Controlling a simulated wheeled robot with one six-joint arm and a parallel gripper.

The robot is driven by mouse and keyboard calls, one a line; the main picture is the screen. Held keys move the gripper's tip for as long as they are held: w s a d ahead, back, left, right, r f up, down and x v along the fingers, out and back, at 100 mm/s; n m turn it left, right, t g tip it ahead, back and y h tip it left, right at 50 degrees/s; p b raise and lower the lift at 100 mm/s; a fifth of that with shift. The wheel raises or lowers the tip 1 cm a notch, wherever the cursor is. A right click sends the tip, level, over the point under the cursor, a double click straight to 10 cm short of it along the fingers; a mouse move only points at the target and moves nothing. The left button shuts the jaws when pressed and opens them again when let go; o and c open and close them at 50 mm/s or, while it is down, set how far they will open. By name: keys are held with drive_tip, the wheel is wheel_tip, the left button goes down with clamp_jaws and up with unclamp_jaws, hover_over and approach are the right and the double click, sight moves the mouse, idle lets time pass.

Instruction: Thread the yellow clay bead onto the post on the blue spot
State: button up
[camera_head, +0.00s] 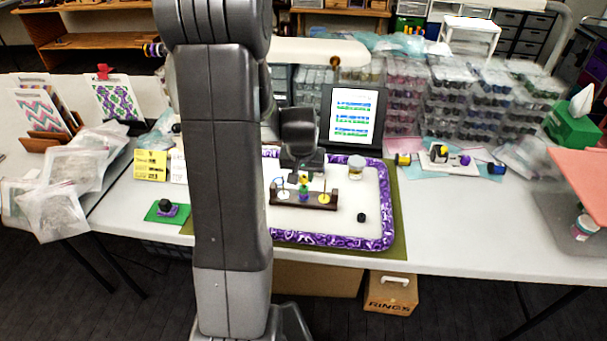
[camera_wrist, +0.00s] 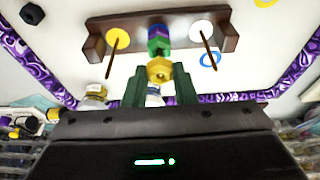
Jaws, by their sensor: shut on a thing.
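My gripper (camera_wrist: 160,88) has green fingers and is shut on the yellow clay bead (camera_wrist: 159,70). The bead is in line with the middle of a dark wooden rack (camera_wrist: 97,42). The middle post carries stacked green, blue and purple beads (camera_wrist: 158,40). I cannot tell whether the yellow bead is around that post or just above it. A yellow spot (camera_wrist: 118,38) and a white spot (camera_wrist: 203,28) have bare, slanting-looking posts. In the head view the rack (camera_head: 331,204) stands below my gripper (camera_head: 303,177).
The rack stands in a white tray with a purple patterned rim (camera_head: 385,205). A lidded jar (camera_head: 357,166) and a black bead (camera_head: 361,217) are at the tray's right. A blue ring (camera_wrist: 210,59) lies near the rack.

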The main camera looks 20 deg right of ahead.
drive_tip(key=shift+f+b, duration=0.8)
drive_tip(key=shift+f, duration=0.15)
idle(0.4)
idle(0.4)
drive_tip(key=o, duration=1)
drive_tip(key=shift+o, duration=0.2)
drive_tip(key=shift+r, duration=0.1)
drive_tip(key=v, duration=1.3)
drive_tip(key=shift+r, duration=0.3)
